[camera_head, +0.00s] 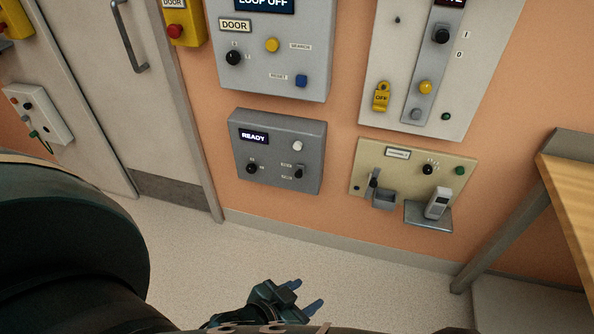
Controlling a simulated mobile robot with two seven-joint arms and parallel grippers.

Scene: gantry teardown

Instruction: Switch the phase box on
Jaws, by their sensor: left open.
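No label that I can read says phase box. A grey box (277,171) on the orange wall has a display (253,136) reading READY, a black knob (251,168), a white button (297,146) and a black-handled switch (299,171). Its small labels are too small to read. A beige panel (399,179) to its right has a black knob (427,169), a green button (460,171) and a lever (373,178). My left gripper (308,293) is open and empty, low in front of the wall, well apart from the boxes. My right gripper is not in view.
Above the grey box is a panel (316,60) marked LOOP OFF and DOOR. A tall panel (380,60) with a yellow OFF tag (381,97) hangs upper right. A door (150,110) is at left, a wooden table (577,195) at right. The floor below the boxes is clear.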

